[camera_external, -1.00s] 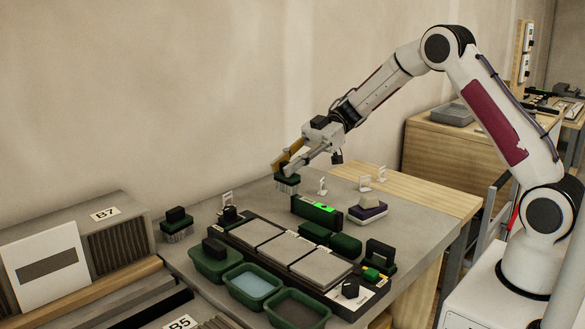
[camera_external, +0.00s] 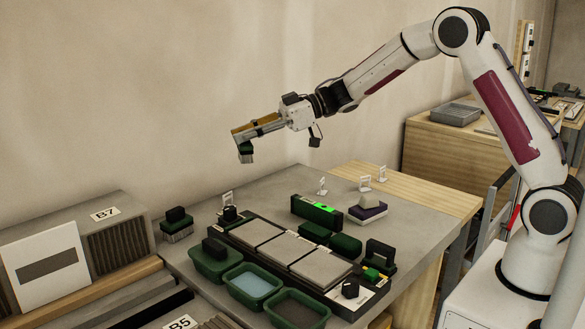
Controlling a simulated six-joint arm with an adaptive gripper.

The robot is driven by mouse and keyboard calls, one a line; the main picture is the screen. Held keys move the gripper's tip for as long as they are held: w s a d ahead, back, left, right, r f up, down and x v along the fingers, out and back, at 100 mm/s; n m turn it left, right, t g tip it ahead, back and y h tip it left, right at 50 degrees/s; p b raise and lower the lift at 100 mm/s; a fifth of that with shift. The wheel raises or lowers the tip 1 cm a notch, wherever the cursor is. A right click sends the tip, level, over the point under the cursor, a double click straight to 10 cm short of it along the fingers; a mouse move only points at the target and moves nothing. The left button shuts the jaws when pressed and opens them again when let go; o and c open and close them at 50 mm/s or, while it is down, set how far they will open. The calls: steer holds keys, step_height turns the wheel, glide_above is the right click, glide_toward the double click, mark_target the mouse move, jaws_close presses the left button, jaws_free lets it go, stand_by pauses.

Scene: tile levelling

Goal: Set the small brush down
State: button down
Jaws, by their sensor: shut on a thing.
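The small brush (camera_external: 246,155) has a dark green body with pale bristles pointing down. My gripper (camera_external: 242,143) is shut on its top and holds it in the air, well above the grey worktop (camera_external: 279,187) near its back edge. The gripper's fingers point left and slightly down. The brush is clear of everything below it. A second, larger brush (camera_external: 176,225) with a black handle stands on the left of the worktop.
A black frame with several grey tiles (camera_external: 321,268) lies mid-table. Green tubs (camera_external: 252,286) line its front. A green level (camera_external: 316,211), a sponge on a purple base (camera_external: 367,211) and small white signs stand behind. The back left of the worktop has free room.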

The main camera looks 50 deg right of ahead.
steer(key=w+d+f+m+t+h, duration=0.2)
steer(key=w+d+m+t+h, duration=0.1)
steer(key=d, duration=0.2)
steer(key=w+d+f+m+t+h, duration=0.3)
steer(key=w+d+m+h, duration=0.1)
steer(key=d, duration=0.2)
steer(key=shift+w+d+f, duration=0.15)
steer(key=shift+d+f, duration=0.15)
steer(key=shift+f, duration=0.05)
step_height(320, 180, down, 6)
steer(key=shift+f, duration=0.15)
stand_by(0.6)
steer(key=shift+f, duration=1.85)
steer(key=shift+f, duration=0.2)
steer(key=c, duration=1.8)
jaws_free()
